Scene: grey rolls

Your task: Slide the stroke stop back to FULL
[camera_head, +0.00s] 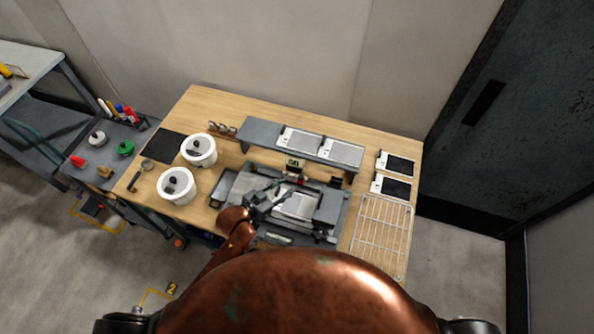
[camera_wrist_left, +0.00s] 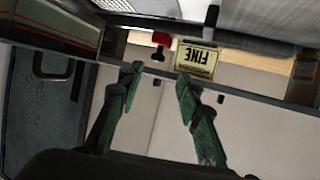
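No FULL marking is readable. My left gripper (camera_head: 268,194) is over the machine. In the left wrist view its green-tipped fingers (camera_wrist_left: 157,76) are apart and empty, with the knob beyond the gap between them, apart from both. My right gripper is not in view.
A grey shelf (camera_head: 262,134) with pale trays stands behind the machine. Two white pots (camera_head: 177,186) are to its left and a wire rack (camera_head: 382,235) to its right on the wooden table (camera_head: 390,140). A side cart (camera_head: 105,150) holds small coloured items.

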